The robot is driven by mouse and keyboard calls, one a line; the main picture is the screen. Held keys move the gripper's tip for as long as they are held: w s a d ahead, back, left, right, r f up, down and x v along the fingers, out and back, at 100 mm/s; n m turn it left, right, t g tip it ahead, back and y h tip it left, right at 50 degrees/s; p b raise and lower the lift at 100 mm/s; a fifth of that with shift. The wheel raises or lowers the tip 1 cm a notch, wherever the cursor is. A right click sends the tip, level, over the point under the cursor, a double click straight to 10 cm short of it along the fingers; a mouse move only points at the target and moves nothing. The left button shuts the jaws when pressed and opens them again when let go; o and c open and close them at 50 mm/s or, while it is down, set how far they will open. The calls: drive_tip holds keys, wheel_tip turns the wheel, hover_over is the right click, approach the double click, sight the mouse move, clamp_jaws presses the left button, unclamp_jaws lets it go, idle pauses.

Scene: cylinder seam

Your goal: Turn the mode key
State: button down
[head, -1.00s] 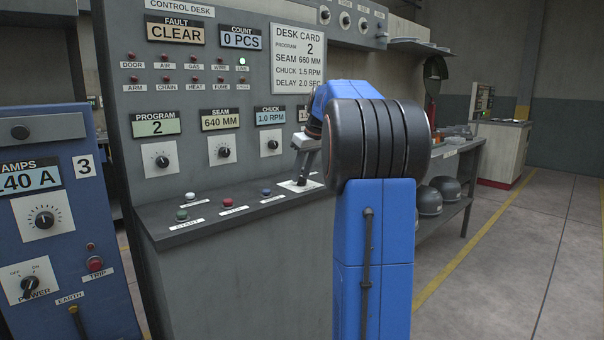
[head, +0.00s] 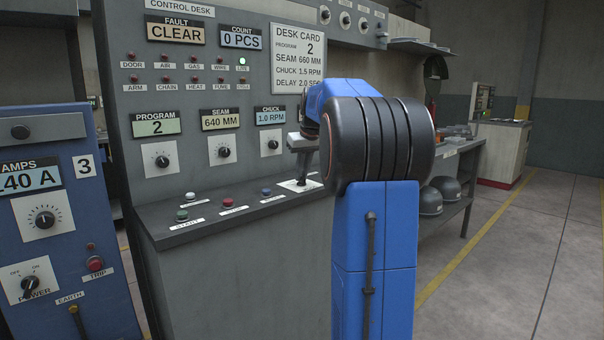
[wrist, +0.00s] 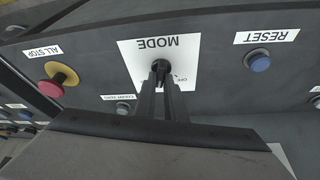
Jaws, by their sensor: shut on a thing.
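The mode key (wrist: 162,68) is a small black piece on a white plate labelled MODE (wrist: 188,70), upside down in the wrist view. My gripper (wrist: 160,76) is shut on it, with both narrow fingers close together and their tips at the key. The fingers hide much of the key, so I cannot tell its setting. In the head view my gripper (head: 302,179) reaches down to the white plate on the right of the desk ledge; my blue arm hides the area to its right.
The wrist view shows a red ALL STOP button (wrist: 56,86) on one side of the key and a blue RESET button (wrist: 259,61) on the other. The control desk (head: 270,190) carries lamps, dials and displays. A blue machine (head: 75,220) stands at left.

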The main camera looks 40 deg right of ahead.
drive_tip(key=m+h, duration=0.1)
drive_tip(key=m, duration=0.1)
drive_tip(key=m+g+h, duration=0.1)
drive_tip(key=m, duration=0.2)
drive_tip(key=shift+a+m, duration=0.1)
drive_tip(key=shift+m, duration=0.2)
idle(0.4)
drive_tip(key=c, duration=1.8)
unclamp_jaws()
drive_tip(key=v, duration=1.7)
drive_tip(key=shift+w+r, duration=0.15)
drive_tip(key=shift+r, duration=0.1)
drive_tip(key=shift+a, duration=0.1)
